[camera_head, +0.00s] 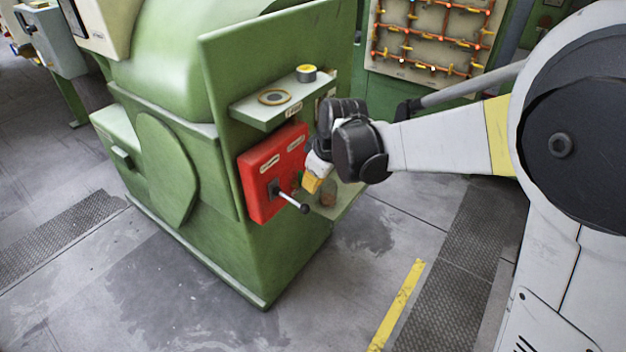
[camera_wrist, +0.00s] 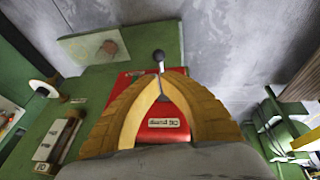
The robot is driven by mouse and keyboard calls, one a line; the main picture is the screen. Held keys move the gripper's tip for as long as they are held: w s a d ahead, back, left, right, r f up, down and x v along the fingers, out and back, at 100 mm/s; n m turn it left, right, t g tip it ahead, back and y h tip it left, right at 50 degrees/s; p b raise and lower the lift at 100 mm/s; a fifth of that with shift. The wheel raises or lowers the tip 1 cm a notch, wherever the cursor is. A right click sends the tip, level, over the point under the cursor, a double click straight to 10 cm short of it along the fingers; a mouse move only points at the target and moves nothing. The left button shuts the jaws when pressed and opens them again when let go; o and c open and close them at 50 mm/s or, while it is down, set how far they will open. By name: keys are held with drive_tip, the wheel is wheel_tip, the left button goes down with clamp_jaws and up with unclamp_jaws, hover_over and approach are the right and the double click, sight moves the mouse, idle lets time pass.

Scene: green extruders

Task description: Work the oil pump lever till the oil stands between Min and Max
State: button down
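The red oil pump box (camera_head: 272,172) with white labels is mounted on the green machine. Its lever (camera_head: 291,200) sticks out and down to the right, ending in a dark ball knob. My gripper (camera_head: 311,184) is just above and right of the lever, apparently apart from it. In the wrist view the yellow fingertips (camera_wrist: 162,76) come together, with nothing visibly held. The lever knob (camera_wrist: 158,55) shows just beyond the tips, and the red box (camera_wrist: 165,134) shows behind the fingers. No Min or Max marks or oil level can be made out.
A lower green ledge (camera_head: 349,198) lies behind my gripper. The floor (camera_head: 345,270) in front is clear, with a yellow stripe (camera_head: 398,305).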

wheel_tip(320, 180, up, 2)
drive_tip(key=b, duration=0.5)
approach(307, 208)
drive_tip(key=shift+m+h, duration=0.4)
drive_tip(key=x, duration=0.2)
drive_tip(key=w+x, duration=0.1)
drive_tip(key=x, duration=0.2)
drive_tip(key=a+x, duration=0.1)
drive_tip(key=x, duration=0.2)
drive_tip(key=shift+w+a+r, duration=0.1)
drive_tip(key=shift+w+r, duration=0.05)
drive_tip(key=shift+r, duration=0.05)
wheel_tip(307, 208, down, 3)
drive_tip(key=y+b, duration=0.1)
drive_tip(key=b, duration=0.1)
drive_tip(key=shift+f+t+b, duration=0.25)
drive_tip(key=shift+t+b, duration=0.15)
drive_tip(key=shift+f, duration=0.2)
drive_tip(key=shift+r, duration=0.1)
